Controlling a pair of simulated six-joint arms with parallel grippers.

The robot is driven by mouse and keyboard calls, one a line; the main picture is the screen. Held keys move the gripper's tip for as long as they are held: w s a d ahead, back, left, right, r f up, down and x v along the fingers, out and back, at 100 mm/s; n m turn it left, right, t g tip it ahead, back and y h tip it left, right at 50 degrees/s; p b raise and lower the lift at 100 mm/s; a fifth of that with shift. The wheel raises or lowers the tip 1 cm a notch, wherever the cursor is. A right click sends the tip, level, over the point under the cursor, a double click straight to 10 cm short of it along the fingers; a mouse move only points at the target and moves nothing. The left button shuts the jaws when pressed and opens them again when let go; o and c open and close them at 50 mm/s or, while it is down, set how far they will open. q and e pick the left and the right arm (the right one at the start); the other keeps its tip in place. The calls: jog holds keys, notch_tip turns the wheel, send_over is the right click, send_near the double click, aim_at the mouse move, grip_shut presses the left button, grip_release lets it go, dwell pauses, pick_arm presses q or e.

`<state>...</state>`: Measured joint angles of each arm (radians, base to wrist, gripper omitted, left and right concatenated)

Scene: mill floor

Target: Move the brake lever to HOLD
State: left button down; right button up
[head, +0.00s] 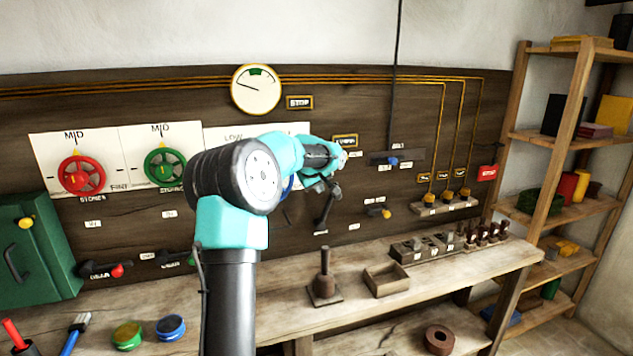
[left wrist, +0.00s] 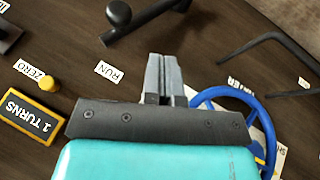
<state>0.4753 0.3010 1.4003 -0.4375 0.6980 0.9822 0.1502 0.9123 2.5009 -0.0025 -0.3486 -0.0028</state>
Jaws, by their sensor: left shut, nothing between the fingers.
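My left gripper (head: 338,180) is in front of the board, near its middle. Its fingers are partly hidden by the wrist in the head view. In the left wrist view the gripper (left wrist: 163,62) is shut and empty, its two grey fingers together. A black lever (head: 325,209) hangs just below it on the board. In the left wrist view a black lever handle (left wrist: 140,17) lies beyond the fingertips, apart from them. A blue-knobbed lever (head: 392,161) on a dark plate and a yellow-knobbed lever (head: 386,213) are to the right. The small labels do not show clearly which lever is the brake.
A blue wheel (left wrist: 235,97) is close beside my fingers. A RUN label (left wrist: 109,72), a yellow knob (left wrist: 48,83) and a TURNS sign (left wrist: 31,117) are at left. A bench (head: 450,268) with a wooden box (head: 387,280) runs below; shelves (head: 565,150) stand right.

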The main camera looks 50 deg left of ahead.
pick_arm(q)
jog(key=w+f, duration=0.4)
jog(key=w, duration=0.2)
jog(key=shift+a+f, duration=0.2)
jog(key=shift+a, duration=0.15)
